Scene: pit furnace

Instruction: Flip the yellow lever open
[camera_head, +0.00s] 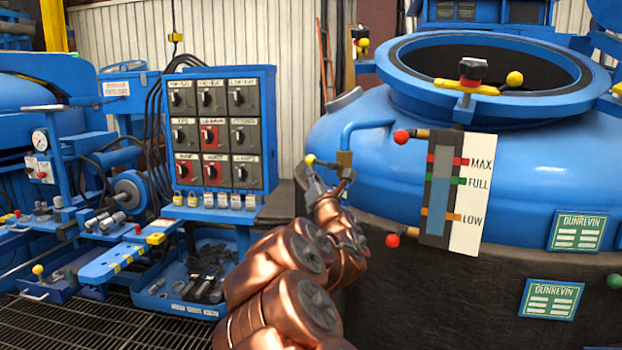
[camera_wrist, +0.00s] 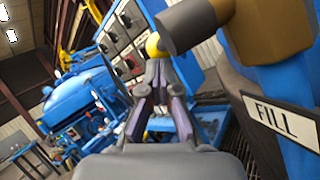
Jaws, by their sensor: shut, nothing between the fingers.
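The yellow lever shows as a small yellow ball knob (camera_head: 310,159) beside a brass valve on the blue pipe at the furnace's left side. In the wrist view the yellow knob (camera_wrist: 153,45) sits just beyond the fingertips, partly behind a grey cylindrical part (camera_wrist: 186,25) of the valve. My gripper (camera_head: 312,172) is at the knob, just below it in the head view. In the wrist view my gripper (camera_wrist: 157,68) has its fingers together with nothing between them. I cannot tell whether the fingertips touch the knob. A white FILL label (camera_wrist: 283,116) is on the pipe at right.
The blue furnace vessel (camera_head: 400,165) fills the right, with a level gauge (camera_head: 438,190) and red-knobbed handles close by. A switch panel (camera_head: 213,130) stands to the left, above a blue bin (camera_head: 150,292) of metal parts. Grated floor (camera_head: 60,325) lies at lower left.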

